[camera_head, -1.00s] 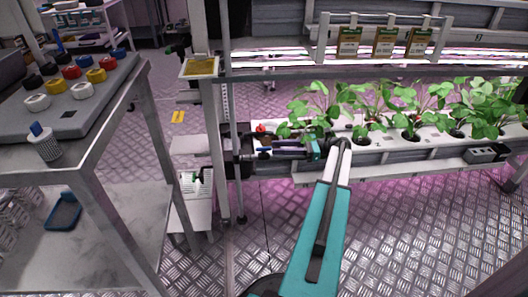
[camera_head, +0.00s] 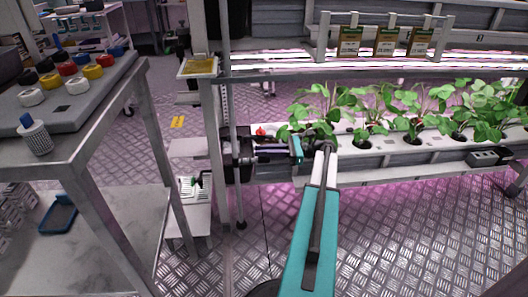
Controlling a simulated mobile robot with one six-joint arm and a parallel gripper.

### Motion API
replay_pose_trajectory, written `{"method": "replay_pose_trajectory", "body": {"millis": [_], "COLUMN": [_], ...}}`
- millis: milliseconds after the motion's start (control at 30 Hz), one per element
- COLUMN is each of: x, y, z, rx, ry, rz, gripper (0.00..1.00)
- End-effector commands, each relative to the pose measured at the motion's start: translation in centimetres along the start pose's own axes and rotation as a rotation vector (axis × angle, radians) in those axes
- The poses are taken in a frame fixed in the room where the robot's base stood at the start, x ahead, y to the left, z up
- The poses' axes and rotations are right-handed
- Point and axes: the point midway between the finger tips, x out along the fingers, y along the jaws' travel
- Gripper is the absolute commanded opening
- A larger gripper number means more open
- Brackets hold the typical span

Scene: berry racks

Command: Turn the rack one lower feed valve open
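My gripper (camera_head: 246,157) reaches in from the right at the left end of the lower planting channel (camera_head: 350,178). Its dark fingers lie against a black fitting (camera_head: 236,143) beside the rack post, and dark parts overlap there. I cannot tell whether the fingers are open or shut, or whether they touch a valve. A small red knob (camera_head: 260,132) shows just above the gripper. The lower feed valve's handle cannot be made out clearly; it is hidden or blends with the gripper.
Leafy plants (camera_head: 410,110) fill the channel to the right. A metal post (camera_head: 215,150) with a yellow card (camera_head: 200,67) stands left of the gripper. A grey cart (camera_head: 95,130) with coloured caps is at the left. Patterned floor in front is clear.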

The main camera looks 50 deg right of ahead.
Motion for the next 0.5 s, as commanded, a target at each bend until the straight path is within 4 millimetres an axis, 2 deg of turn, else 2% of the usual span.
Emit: {"method": "replay_pose_trajectory", "body": {"millis": [33,67,100,500], "x": [-0.02,-0.02,-0.02,-0.23], "y": [0.00,0.01,0.01,-0.17], "z": [0.00,-0.01,-0.01,0.33], "rx": [0.000,0.000,0.000,-0.001], "ry": [0.000,0.000,0.000,0.000], "rz": [0.000,0.000,0.000,0.021], "gripper": [0.06,0.01,0.00,0.00]}}
